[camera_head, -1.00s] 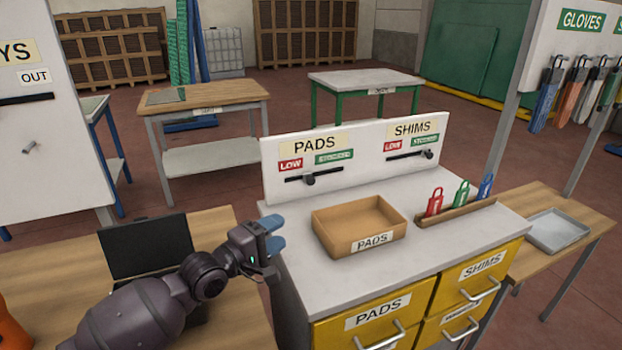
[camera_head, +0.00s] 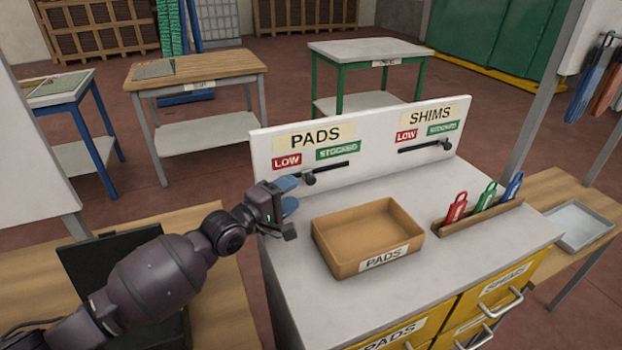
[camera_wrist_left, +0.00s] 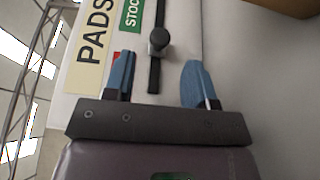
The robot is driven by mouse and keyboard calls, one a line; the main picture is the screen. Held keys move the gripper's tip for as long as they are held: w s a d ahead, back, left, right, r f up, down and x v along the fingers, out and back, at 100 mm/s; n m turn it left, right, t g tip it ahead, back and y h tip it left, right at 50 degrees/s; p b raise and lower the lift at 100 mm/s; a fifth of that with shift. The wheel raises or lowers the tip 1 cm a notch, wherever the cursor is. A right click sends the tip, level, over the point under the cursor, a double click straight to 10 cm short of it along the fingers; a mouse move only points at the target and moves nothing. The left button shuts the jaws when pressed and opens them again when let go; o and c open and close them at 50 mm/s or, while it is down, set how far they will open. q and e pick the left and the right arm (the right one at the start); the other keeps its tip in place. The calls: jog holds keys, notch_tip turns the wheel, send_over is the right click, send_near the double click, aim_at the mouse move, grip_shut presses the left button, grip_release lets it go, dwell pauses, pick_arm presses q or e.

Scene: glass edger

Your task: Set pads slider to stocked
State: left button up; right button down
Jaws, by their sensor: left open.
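The pads slider is a black knob (camera_head: 308,178) on a dark slot in the upright white panel (camera_head: 262,160). It sits toward the left of the slot, nearer the red LOW label (camera_head: 286,161) than the green STOCKED label (camera_head: 338,149). My left gripper (camera_head: 292,194) is open in front of the panel, just left of the knob, and hides the slot's left end. In the left wrist view the knob (camera_wrist_left: 160,38) lies ahead, between the lines of the blue fingers of my left gripper (camera_wrist_left: 158,82); no contact shows. My right gripper is not in view.
A brown PADS tray (camera_head: 345,262) stands on the grey cabinet top, right of my left gripper. A rack (camera_head: 480,219) with red, green and blue tags is farther right. The shims slider knob (camera_head: 446,145) sits at its slot's right end. Bare top lies between panel and tray.

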aim_at(308, 183)
pick_arm(q)
jog(key=x, duration=0.7)
grip_shut()
dwell(0.3)
